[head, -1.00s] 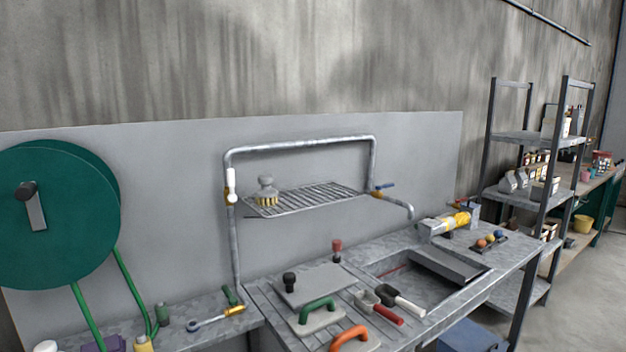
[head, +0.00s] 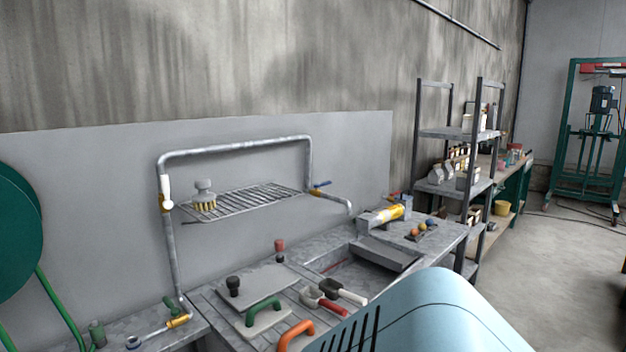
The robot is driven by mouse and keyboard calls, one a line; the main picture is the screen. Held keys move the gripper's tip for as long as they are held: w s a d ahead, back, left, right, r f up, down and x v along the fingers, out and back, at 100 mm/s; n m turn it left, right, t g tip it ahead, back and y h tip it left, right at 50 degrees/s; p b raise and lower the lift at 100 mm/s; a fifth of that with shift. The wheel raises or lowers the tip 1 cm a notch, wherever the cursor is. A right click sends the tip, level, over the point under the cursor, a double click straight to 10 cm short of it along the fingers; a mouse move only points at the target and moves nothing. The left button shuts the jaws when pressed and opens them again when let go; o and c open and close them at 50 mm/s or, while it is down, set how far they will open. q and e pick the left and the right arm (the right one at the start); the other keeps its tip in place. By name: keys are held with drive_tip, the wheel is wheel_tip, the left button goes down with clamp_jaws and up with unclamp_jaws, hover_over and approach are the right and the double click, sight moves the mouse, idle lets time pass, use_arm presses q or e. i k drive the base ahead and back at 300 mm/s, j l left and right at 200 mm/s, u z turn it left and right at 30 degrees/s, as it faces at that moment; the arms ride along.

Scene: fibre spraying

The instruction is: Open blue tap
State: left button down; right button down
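The blue tap (head: 321,184) is a small blue lever on a brass valve, on the right side of the grey pipe frame (head: 237,147) above the sink. The pipe ends in a curved spout (head: 340,201) over the sink (head: 352,280). A white-handled valve (head: 166,191) sits on the left upright of the same pipe. Neither of my grippers is in the head view. A large light-blue rounded body covers the bottom right and hides part of the counter and floor.
A wire rack (head: 250,201) holds a brush (head: 204,195) beside the pipe. The counter carries plates with green and orange (head: 296,335) handles and scoops. A shelf unit (head: 447,190) stands at the right. Open floor (head: 540,255) lies beyond it. A green hose reel (head: 18,230) is at the left.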

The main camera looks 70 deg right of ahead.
sight(323, 184)
drive_tip(key=k+l, duration=1.15)
drive_tip(key=k, duration=0.05)
